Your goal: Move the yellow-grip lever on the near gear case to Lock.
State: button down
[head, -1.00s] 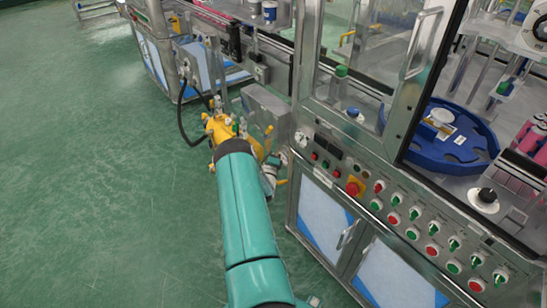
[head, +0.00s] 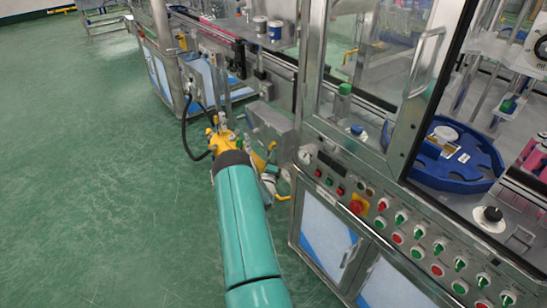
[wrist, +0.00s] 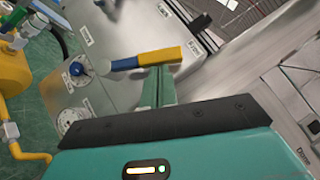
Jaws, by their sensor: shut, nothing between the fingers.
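The yellow-grip lever (wrist: 160,57) shows in the wrist view, lying nearly level across the face of the steel gear case (wrist: 118,25). Its yellow grip points right, and its blue arm runs left to a blue hub (wrist: 76,69). Small labels sit around the hub, too small to read. My gripper (wrist: 158,82) is shut and empty, its teal fingers just below the yellow grip; I cannot tell whether they touch it. In the head view the steel case (head: 268,124) stands beyond my teal arm, which hides the gripper; the lever cannot be made out there.
A yellow cylinder (wrist: 12,68) and a yellow pipe (wrist: 28,155) are at the left in the wrist view. A round dial (wrist: 72,120) sits below the hub. In the head view a cabinet with a button panel (head: 400,230) stands right; green floor (head: 90,180) is open left.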

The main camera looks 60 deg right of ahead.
jog(key=shift+w+d+r+n+y, duration=0.3)
jog(key=shift+w+r+n+y, duration=0.4)
jog(key=shift+n, duration=0.4)
jog(key=w+d+r+n+g+y, duration=0.1)
jog(key=w+d+r+n+y, duration=0.1)
jog(key=w+n+y, duration=0.3)
jog(key=shift+d+g, duration=0.35)
jog(key=shift+g, duration=0.05)
jog(key=shift+w, duration=0.1)
